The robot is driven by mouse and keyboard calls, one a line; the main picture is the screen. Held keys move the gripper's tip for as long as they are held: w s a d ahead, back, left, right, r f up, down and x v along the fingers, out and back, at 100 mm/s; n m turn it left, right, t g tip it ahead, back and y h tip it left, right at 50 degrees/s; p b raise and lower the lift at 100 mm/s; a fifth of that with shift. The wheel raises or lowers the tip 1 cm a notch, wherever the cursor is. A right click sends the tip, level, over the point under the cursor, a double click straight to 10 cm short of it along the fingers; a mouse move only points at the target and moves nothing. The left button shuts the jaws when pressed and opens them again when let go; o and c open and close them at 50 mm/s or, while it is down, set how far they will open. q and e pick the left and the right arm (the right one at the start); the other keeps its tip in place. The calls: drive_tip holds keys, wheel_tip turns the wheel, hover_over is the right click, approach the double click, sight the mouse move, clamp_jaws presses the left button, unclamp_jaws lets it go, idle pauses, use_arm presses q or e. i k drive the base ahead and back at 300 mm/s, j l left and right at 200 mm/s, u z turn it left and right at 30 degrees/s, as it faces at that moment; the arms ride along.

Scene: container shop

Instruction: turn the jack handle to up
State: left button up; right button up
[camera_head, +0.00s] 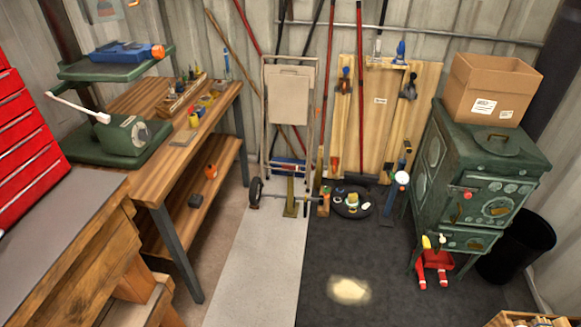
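A small red object (435,268) with two white-tipped feet stands on the floor under the front of the green stove (473,180). It may be the jack, but it is too small to be sure. A short yellow and white piece (427,242) shows just above it, and I cannot tell if that is a handle. A white crank handle (78,107) with a rounded end slants up to the left from a green machine (125,137) on the left bench. Neither of my grippers is in view.
A wooden workbench (188,124) and a red tool chest (25,135) line the left. A cardboard box (490,88) sits on the stove. A black bin (517,247) stands at right. The dark mat (395,290) is largely clear.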

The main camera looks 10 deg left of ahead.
sight(292, 168)
drive_tip(key=i+j, duration=0.1)
drive_tip(key=i, duration=0.8)
drive_tip(key=j+u, duration=0.05)
drive_tip(key=j, duration=0.05)
